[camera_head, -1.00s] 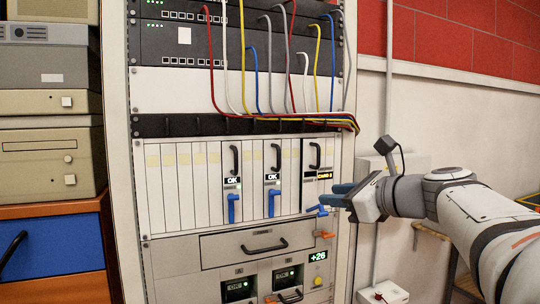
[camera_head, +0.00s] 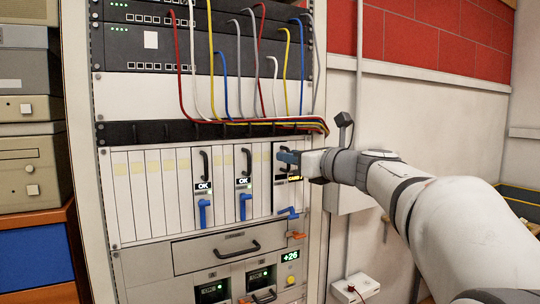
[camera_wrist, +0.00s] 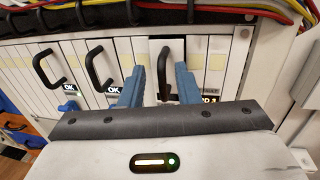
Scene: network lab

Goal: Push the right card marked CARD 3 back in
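The card marked CARD 3 (camera_head: 281,197) is the right one of three handled cards in the rack. My gripper (camera_head: 288,157) is at the card's upper front. In the wrist view my gripper (camera_wrist: 160,72) is open, with one blue finger on each side of the card's black handle (camera_wrist: 163,68). I cannot tell whether the fingers touch it.
Two cards labelled OK, one left (camera_head: 203,190) and one middle (camera_head: 243,185), stand to the left with black handles. A cable bundle (camera_head: 290,125) runs above. A drawer (camera_head: 215,250) and a green +26 display (camera_head: 292,255) are below. A wall box stands right of the rack.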

